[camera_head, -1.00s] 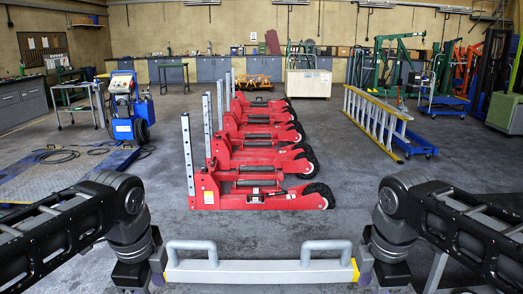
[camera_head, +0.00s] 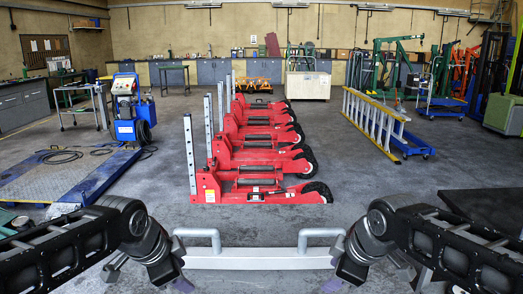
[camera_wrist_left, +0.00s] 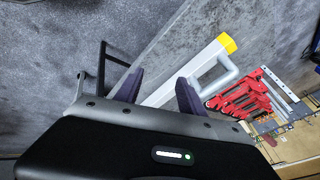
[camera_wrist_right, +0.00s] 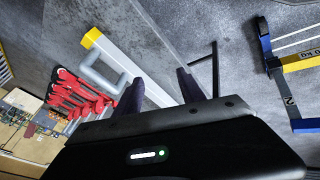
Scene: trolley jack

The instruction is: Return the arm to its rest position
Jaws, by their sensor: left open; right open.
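The grey bar (camera_head: 260,258) with two upright loop handles lies across the bottom of the head view. Its yellow end shows in the left wrist view (camera_wrist_left: 229,44) and in the right wrist view (camera_wrist_right: 91,38). My left gripper (camera_head: 180,285) is at the bar's left end, tilted, and my right gripper (camera_head: 333,285) is at its right end, tilted the opposite way.
Several red trolley jacks (camera_head: 255,185) stand in a row ahead. A blue lift platform (camera_head: 70,175) is at left, a yellow ladder (camera_head: 372,122) on a blue trolley at right. A dark flat surface (camera_head: 485,207) is at right. Open floor lies beside the jacks.

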